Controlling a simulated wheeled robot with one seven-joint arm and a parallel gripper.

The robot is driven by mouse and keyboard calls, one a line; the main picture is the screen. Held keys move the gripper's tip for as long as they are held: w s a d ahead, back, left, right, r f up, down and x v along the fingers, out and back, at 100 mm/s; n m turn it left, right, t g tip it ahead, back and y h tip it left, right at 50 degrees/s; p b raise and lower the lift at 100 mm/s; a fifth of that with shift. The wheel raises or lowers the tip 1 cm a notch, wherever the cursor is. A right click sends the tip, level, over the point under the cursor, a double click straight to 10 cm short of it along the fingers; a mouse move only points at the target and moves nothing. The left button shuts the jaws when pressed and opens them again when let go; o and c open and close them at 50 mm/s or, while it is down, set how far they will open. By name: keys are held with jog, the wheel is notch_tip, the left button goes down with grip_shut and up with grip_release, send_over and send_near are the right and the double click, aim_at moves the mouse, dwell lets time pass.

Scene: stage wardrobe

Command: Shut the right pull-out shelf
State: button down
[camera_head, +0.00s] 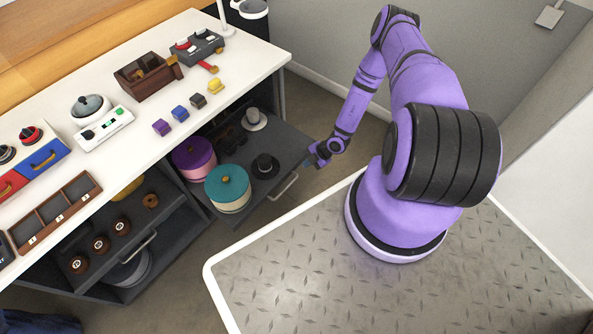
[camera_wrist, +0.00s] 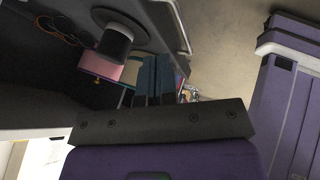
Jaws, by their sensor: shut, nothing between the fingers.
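The right pull-out shelf (camera_head: 286,143) is dark grey and stands pulled out from under the white counter in the head view. It carries a teal-lidded round box, a purple-lidded round box, a black hat and a grey hat. Its metal handle (camera_head: 284,187) is on the front edge. My gripper (camera_head: 315,160) is beside the shelf's front right corner; I cannot tell whether it touches. In the wrist view my gripper (camera_wrist: 157,75) is shut and empty, with the shelf (camera_wrist: 155,15) and a hat (camera_wrist: 116,42) beyond it. The fingertips overlap the boxes in that picture.
A left pull-out shelf (camera_head: 165,215) with several brown round items is also out. The white counter (camera_head: 235,70) above holds small coloured blocks, boxes and trays. Open floor (camera_head: 325,105) lies right of the shelf. My base platform fills the lower right.

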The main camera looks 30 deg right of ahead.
aim_at(287, 176)
jog(key=x, duration=0.9)
jog(key=shift+w+a+f, duration=0.15)
jog(key=shift+a+f, duration=0.05)
jog(key=shift+f, duration=0.1)
jog(key=shift+w, duration=0.1)
